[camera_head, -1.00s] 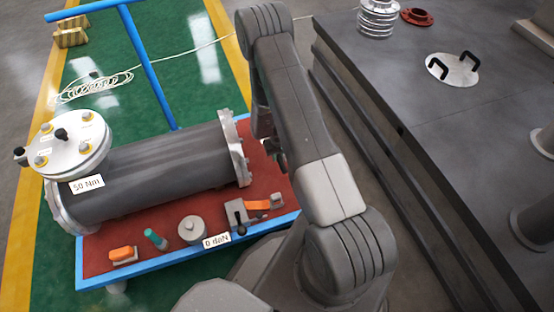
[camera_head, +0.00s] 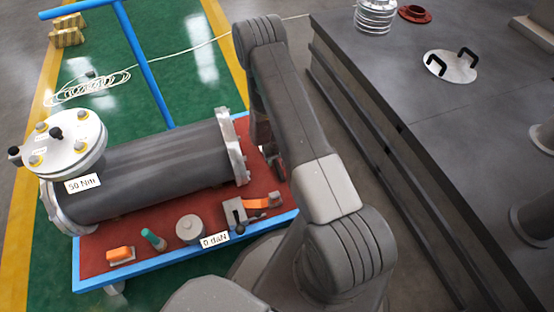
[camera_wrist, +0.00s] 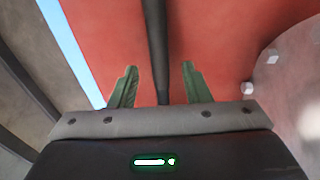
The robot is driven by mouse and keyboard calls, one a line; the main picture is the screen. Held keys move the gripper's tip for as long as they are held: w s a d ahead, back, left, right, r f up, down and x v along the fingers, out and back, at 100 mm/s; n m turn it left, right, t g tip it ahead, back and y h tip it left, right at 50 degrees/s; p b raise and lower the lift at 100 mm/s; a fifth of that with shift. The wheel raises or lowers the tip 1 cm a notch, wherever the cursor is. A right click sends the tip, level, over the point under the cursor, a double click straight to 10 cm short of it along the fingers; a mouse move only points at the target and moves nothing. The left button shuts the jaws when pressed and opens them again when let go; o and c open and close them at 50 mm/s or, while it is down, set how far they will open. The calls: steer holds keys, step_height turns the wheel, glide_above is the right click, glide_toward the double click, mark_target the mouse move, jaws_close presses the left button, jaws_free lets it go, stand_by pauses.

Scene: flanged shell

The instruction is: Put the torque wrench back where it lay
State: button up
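A thin dark bar, which looks like the torque wrench (camera_wrist: 156,40), runs between the two green fingers of my gripper (camera_wrist: 160,85) in the wrist view. The fingers stand apart, with a gap on each side of the bar. The bar's near end is hidden behind the gripper body. Red cart surface (camera_wrist: 220,40) shows behind it. In the head view my arm hides most of the gripper and the wrench. The grey flanged shell (camera_head: 160,170) lies on the cart's red top (camera_head: 150,240), left of my arm, with a "50 Nm" label near its lidded branch.
The cart's blue edge (camera_head: 190,266) borders orange-handled clamps (camera_head: 121,254), a teal-handled tool (camera_head: 152,239), a grey cylinder (camera_head: 189,229) and a "0 daN" label. A dark table (camera_head: 420,110) with a two-handled disc (camera_head: 451,66) stands right. A bolted flange (camera_wrist: 300,85) is close right in the wrist view.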

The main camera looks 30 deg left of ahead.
steer(key=shift+r, duration=0.1)
step_height(320, 180, up, 12)
steer(key=p, duration=0.2)
steer(key=shift+s+d+p, duration=0.35)
steer(key=shift+d, duration=0.05)
steer(key=f, duration=0.4)
steer(key=f+b, duration=0.1)
steer(key=f, duration=0.3)
steer(key=a+f+b, duration=0.1)
steer(key=f, duration=0.3)
steer(key=shift+w, duration=0.4)
steer(key=shift+d+r, duration=0.1)
steer(key=shift+r, duration=1.5)
